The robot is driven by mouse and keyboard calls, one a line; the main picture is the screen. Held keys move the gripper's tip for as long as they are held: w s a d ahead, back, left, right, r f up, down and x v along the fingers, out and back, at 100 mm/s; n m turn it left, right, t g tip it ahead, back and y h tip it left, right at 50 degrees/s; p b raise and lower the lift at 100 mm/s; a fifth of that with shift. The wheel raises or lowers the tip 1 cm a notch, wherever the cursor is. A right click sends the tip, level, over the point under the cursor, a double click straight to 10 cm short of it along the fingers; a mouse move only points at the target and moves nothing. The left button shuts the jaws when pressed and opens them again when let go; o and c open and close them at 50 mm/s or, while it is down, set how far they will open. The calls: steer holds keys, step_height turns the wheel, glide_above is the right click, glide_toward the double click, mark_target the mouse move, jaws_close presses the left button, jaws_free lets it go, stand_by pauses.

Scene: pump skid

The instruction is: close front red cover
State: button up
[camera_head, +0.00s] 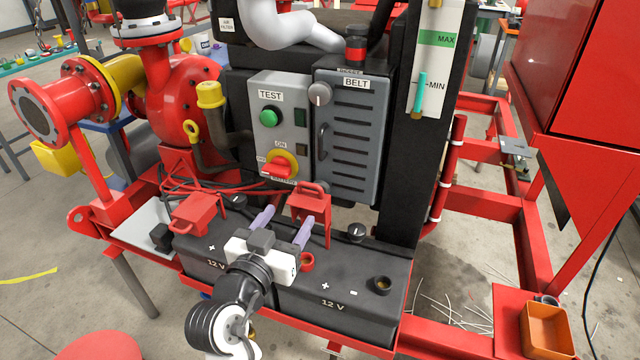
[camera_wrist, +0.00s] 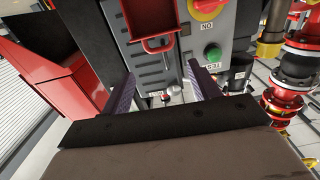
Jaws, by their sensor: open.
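The front red cover (camera_head: 311,204) stands raised at the back edge of the front battery (camera_head: 335,297), with a loop handle on its top. Below it a red ring (camera_head: 307,262) sits on the battery. My gripper (camera_head: 287,221) is above the batteries, close to the cover, with its two purple fingers spread and nothing between them. In the wrist view, the gripper (camera_wrist: 163,88) is open, and the red cover with its handle (camera_wrist: 150,22) shows beyond the fingers at the top. I cannot tell whether a finger touches the cover.
A second red cover (camera_head: 196,213) sits on the left battery. Behind stand a grey control box (camera_head: 277,120) with a green button and red switch, and a grey belt guard (camera_head: 349,135). Red frame rails (camera_head: 490,205) run on the right. An orange bin (camera_head: 548,330) stands at the lower right.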

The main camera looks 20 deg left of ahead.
steer(key=p, duration=0.1)
glide_above(312, 205)
steer(key=shift+d, duration=0.1)
stand_by(0.4)
steer(key=c, duration=1.1)
steer(key=shift+f, duration=0.1)
steer(key=shift+f+b, duration=0.1)
steer(key=shift+b, duration=0.3)
